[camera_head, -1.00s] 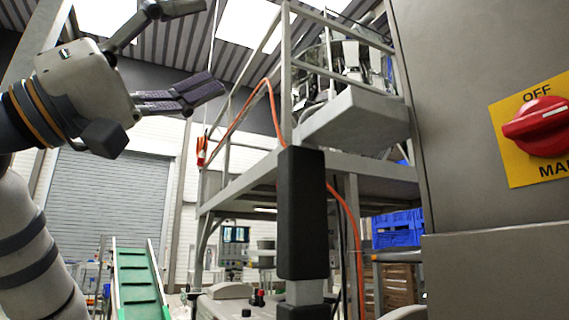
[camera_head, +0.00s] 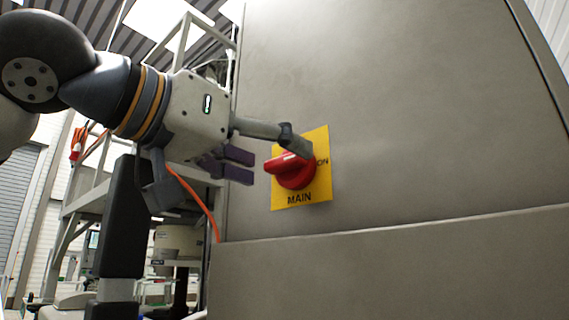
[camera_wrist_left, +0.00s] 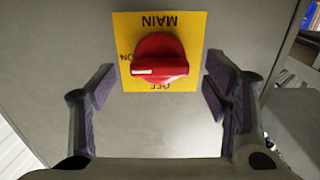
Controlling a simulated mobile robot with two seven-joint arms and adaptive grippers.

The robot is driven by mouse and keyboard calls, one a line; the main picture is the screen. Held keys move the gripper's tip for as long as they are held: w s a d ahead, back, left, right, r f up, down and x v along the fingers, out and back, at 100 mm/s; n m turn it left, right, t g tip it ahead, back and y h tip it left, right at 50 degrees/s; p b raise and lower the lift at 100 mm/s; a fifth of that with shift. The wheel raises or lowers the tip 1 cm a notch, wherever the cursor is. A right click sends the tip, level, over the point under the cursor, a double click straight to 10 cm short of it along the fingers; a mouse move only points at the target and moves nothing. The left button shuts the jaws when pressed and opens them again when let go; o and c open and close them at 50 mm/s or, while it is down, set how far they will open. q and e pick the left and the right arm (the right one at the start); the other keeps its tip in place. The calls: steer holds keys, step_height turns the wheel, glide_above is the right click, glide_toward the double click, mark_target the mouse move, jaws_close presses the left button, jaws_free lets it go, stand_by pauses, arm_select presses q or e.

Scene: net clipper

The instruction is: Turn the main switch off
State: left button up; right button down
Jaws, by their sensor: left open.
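The main switch is a red rotary knob (camera_head: 290,172) on a yellow plate (camera_head: 302,203) fixed to a grey cabinet. Its bar lies roughly horizontal. In the left wrist view the knob (camera_wrist_left: 160,58) shows upside down, its white mark towards the ON side. My right gripper is not in view.
The grey cabinet face (camera_head: 420,110) is flat and clear around the switch. A ledge (camera_head: 400,235) runs below it. An orange cable (camera_head: 200,200) hangs left of the cabinet, by a metal frame.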

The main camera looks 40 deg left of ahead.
mark_target(279, 161)
arm_select(q)
steer(key=w, duration=0.3)
steer(key=shift+w+d, duration=0.15)
steer(key=shift+c, duration=0.2)
steer(key=c, duration=1.1)
steer(key=shift+c, duration=0.2)
